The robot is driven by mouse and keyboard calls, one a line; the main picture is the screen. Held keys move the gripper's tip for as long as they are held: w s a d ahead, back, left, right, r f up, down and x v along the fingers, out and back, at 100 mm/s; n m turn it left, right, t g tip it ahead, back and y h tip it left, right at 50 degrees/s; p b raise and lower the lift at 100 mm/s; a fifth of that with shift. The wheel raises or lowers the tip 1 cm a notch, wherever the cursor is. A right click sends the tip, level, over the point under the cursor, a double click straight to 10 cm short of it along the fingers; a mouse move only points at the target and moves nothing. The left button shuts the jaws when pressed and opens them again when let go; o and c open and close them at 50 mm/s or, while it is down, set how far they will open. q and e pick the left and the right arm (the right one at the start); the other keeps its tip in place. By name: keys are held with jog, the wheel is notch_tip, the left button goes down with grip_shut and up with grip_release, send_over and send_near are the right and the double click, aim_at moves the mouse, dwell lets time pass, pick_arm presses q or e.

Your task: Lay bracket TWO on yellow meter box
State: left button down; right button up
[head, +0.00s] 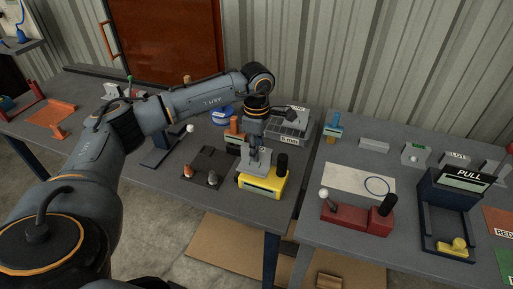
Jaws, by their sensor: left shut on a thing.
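The yellow meter box (264,187) stands near the front edge of the left table, with a black knob on its right end. My left gripper (257,146) points down over the box and is shut on a small grey bracket (259,160). The bracket is at the top of the box; I cannot tell whether it touches the box or is just above it. No number can be read on this bracket, and the fingers hide part of it. My right gripper is not in view.
A dark plate with small knobs (206,165) lies left of the box, and an orange piece (236,127) stands behind. The right table holds a red block (345,215) and several grey pieces. A gap separates the tables.

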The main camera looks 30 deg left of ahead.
pick_arm(q)
jog(key=shift+f, duration=0.6)
jog(key=shift+s+f+b, duration=0.1)
jog(key=shift+f+b, duration=0.55)
jog(key=shift+b, duration=0.1)
jog(key=shift+f+b, duration=0.95)
jog(key=shift+f, duration=0.3)
jog(key=c, duration=1.1)
grip_release()
jog(key=shift+c, duration=0.2)
notch_tip(320, 180, up, 12)
